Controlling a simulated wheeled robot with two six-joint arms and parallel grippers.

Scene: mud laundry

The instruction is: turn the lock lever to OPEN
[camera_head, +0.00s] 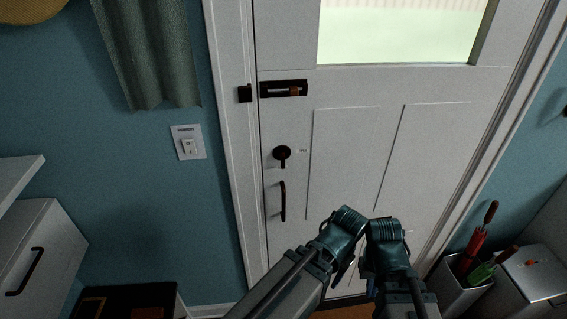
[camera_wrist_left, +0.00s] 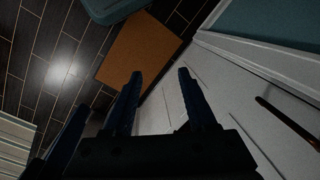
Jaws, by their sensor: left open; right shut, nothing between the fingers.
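The lock lever (camera_head: 282,155) is a black round knob with a short lever pointing down, on the left side of the white door (camera_head: 345,135). A small label (camera_head: 302,151), too small to read, sits to its right. My left gripper (camera_head: 341,273) is low in front of the door, below and right of the lever; its fingers are mostly hidden by the arm. In the left wrist view its fingers (camera_wrist_left: 160,78) are apart and empty. My right gripper (camera_head: 369,280) is close beside it, shut and empty, partly hidden by its wrist. Neither touches the lever.
A slide bolt (camera_head: 283,89) is above the lever and a black pull handle (camera_head: 283,201) below it. A light switch (camera_head: 188,142) is on the blue wall. A bin with umbrellas (camera_head: 474,250) stands at the lower right. A brown mat (camera_wrist_left: 140,55) lies on the dark floor.

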